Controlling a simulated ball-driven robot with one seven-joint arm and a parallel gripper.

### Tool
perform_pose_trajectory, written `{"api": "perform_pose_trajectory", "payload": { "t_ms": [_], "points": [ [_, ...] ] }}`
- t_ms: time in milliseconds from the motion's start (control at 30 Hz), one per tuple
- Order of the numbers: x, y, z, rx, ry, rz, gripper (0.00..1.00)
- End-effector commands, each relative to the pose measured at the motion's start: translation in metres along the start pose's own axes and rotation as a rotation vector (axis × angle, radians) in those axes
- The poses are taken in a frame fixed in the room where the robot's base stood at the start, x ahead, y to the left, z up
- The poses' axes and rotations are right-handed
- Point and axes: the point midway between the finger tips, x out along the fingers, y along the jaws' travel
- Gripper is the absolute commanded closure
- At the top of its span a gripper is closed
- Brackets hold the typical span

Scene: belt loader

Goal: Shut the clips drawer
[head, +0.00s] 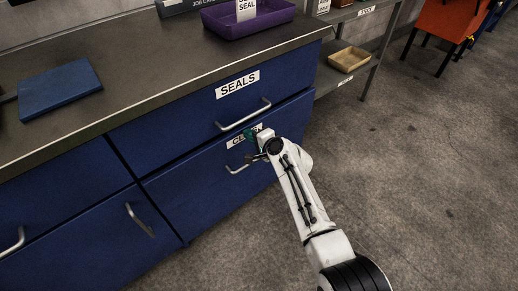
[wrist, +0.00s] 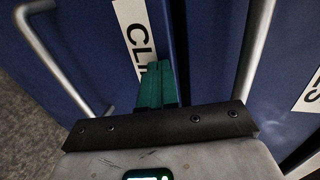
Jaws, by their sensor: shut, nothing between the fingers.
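The clips drawer (head: 205,192) is the blue lower drawer front, with a partly covered label (head: 238,141) and a metal bar handle (head: 237,169). My gripper (head: 250,135) is at the drawer's upper part, over the label. In the wrist view, the green fingers (wrist: 154,85) are together and empty, pointing at the label (wrist: 135,40). The clips handle (wrist: 62,58) is left of them. Whether the fingertips touch the front is unclear.
The seals drawer (head: 195,116) is directly above, with a projecting handle (head: 244,116). The worktop (head: 150,75) holds a blue flat item (head: 60,89) and a purple tray (head: 247,20). A shelf with a tan tray (head: 349,59) stands at right. Floor to the right is clear.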

Motion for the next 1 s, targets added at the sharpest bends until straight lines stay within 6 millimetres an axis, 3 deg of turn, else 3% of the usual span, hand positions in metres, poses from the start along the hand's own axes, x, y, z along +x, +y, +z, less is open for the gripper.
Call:
{"api": "perform_pose_trajectory", "payload": {
  "t_ms": [300, 1000],
  "points": [
    [0.018, -0.006, 0.000, -0.001, 0.000, -0.001, 1.00],
    [0.012, -0.009, -0.001, -0.002, 0.002, -0.005, 1.00]
  ]
}}
